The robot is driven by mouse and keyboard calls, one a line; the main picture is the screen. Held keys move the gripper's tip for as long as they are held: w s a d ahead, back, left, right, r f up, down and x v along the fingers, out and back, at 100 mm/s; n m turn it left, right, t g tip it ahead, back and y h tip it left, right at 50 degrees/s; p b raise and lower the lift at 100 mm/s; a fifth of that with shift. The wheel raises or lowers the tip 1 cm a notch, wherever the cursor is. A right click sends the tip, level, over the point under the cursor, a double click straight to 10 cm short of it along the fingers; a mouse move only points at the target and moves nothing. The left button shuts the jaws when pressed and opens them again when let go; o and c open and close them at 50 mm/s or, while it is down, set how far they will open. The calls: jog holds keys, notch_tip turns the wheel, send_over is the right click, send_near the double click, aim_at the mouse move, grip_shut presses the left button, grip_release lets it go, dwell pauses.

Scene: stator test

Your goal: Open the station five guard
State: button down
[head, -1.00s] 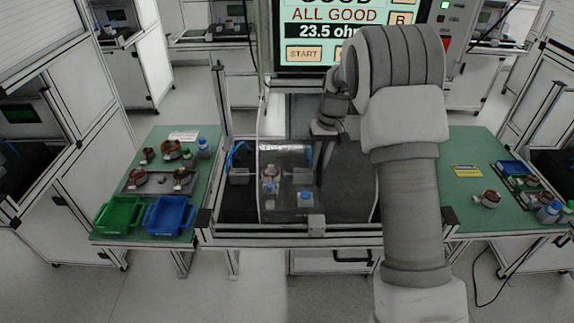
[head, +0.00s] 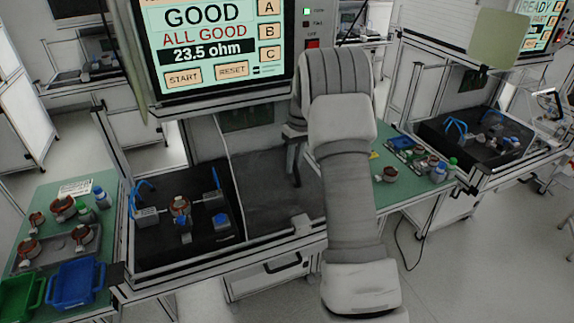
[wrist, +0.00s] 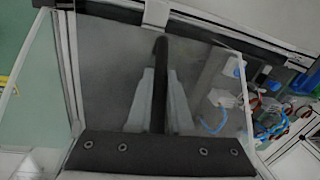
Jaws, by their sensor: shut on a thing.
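The station guard (head: 268,190) is a clear cover on the station bench. My gripper (head: 294,145) is at the right part of the guard, partly hidden by my arm. In the wrist view my gripper (wrist: 158,85) is shut on the guard's dark bar handle (wrist: 160,52), which runs between the two grey fingers. The guard's right end is hidden behind my arm in the head view.
A screen (head: 215,45) reading "ALL GOOD" stands behind the station. Blue (head: 77,284) and green (head: 22,297) bins sit on the left table with several stators. The right table (head: 415,195) holds a stator and bottles. Another station (head: 490,135) stands farther right.

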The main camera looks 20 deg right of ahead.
jog(key=shift+w, duration=0.1)
jog(key=c, duration=0.8)
grip_release()
jog(key=shift+c, duration=0.2)
jog(key=shift+r, duration=0.1)
notch_tip(320, 180, up, 17)
jog(key=d, duration=0.2)
jog(key=shift+r, duration=0.15)
